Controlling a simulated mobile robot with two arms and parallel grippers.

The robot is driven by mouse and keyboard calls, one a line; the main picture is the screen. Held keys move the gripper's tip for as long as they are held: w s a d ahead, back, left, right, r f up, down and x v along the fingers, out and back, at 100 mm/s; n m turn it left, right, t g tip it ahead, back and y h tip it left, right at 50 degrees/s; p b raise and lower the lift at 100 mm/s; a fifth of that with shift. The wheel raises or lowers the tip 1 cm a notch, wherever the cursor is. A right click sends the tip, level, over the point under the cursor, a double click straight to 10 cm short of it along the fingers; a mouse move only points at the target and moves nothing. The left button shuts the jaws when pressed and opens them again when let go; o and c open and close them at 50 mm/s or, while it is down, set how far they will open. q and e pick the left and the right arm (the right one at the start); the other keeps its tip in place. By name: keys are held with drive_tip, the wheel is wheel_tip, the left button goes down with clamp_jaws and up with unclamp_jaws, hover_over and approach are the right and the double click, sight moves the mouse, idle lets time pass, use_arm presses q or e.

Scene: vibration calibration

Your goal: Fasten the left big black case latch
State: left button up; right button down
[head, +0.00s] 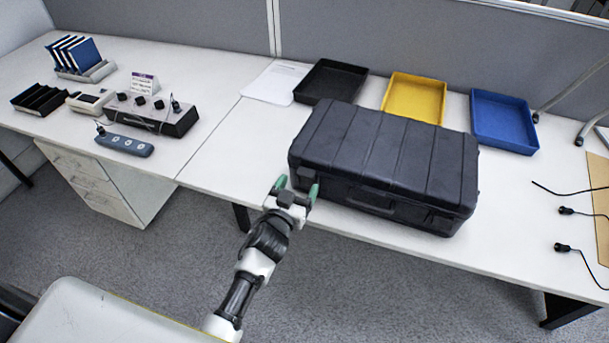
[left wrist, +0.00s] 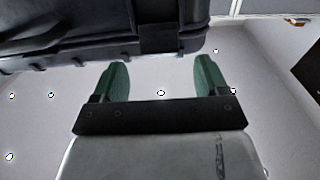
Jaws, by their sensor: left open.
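The big black case (head: 385,160) stands closed-lidded on the white table, its handle side facing me. Its front edge fills the top of the left wrist view (left wrist: 60,35). A latch-like dark block (left wrist: 160,36) shows on that edge, ahead of the fingers; whether it is fastened I cannot tell. In the head view the left front latch is largely hidden by my gripper. My left gripper (head: 297,186) is open and empty, with green fingertips, at the case's front left corner. In the left wrist view the fingers (left wrist: 161,80) are apart with nothing between them. My right gripper is not in view.
Black (head: 331,81), yellow (head: 414,98) and blue (head: 503,121) trays lie behind the case. Cables with black plugs (head: 566,248) lie at right. The table between box and case is clear.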

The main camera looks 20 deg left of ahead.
sight(306, 172)
use_arm(q)
drive_tip(key=shift+w+d, duration=0.15)
drive_tip(key=shift+w, duration=1.8)
drive_tip(key=c, duration=0.9)
drive_tip(key=g+p, duration=0.1)
drive_tip(key=p, duration=0.2)
drive_tip(key=r+g+p, duration=0.1)
drive_tip(key=p, duration=0.3)
drive_tip(key=shift+w+r, duration=0.1)
drive_tip(key=shift+w, duration=0.15)
drive_tip(key=shift+f+g+p, duration=0.3)
drive_tip(key=shift+p, duration=0.3)
drive_tip(key=o, duration=0.9)
